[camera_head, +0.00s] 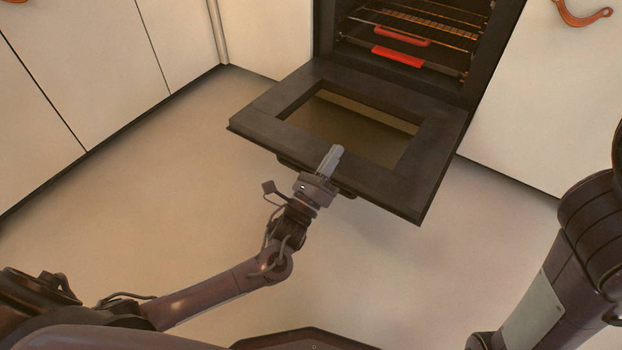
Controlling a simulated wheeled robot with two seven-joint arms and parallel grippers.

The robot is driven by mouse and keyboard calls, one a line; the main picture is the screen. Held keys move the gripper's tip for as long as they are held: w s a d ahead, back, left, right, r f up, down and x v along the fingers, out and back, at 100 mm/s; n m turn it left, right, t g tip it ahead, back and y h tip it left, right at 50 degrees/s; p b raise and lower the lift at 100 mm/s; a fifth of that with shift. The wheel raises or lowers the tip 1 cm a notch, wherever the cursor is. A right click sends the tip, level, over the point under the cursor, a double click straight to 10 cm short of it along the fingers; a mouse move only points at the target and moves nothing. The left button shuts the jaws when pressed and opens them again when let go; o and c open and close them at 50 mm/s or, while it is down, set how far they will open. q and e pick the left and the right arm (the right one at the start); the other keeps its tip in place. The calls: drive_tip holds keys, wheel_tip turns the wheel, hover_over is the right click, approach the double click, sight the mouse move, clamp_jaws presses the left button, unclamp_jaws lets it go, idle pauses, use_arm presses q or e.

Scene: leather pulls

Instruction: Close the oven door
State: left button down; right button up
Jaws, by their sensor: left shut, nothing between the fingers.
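The oven door (262,132) is dark with a window in its middle. It hangs open, folded down and out from the oven (490,45), whose cavity is exposed. A dark handle bar (290,163) shows partly along the door's front edge. My left gripper (335,152) is shut and empty. Its fingertips overlap the front part of the door near the window's lower edge; I cannot tell whether they touch it. My right arm stands at the right edge, and its gripper is out of view.
Inside the oven are wire racks (420,20) and red-edged pieces (398,57). Pale cabinets (95,65) with leather pulls (582,14) flank the oven. The floor (150,190) around the door is clear.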

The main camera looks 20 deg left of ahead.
use_arm(q)
drive_tip(key=s+a+f+m+g+y, duration=0.1)
drive_tip(key=s+a+f+m, duration=0.25)
drive_tip(key=f, duration=0.45)
drive_tip(key=s+a+f+m+g+y, duration=0.1)
drive_tip(key=s+a+f+m+g, duration=0.15)
drive_tip(key=a+f+m, duration=0.4)
drive_tip(key=w+d+n+b, duration=0.1)
drive_tip(key=w+d+b, duration=0.3)
drive_tip(key=w, duration=0.5)
drive_tip(key=shift+r+n+t+b, duration=0.3)
drive_tip(key=shift+t+b, duration=0.05)
drive_tip(key=shift+b, duration=0.2)
drive_tip(key=shift+w, duration=0.1)
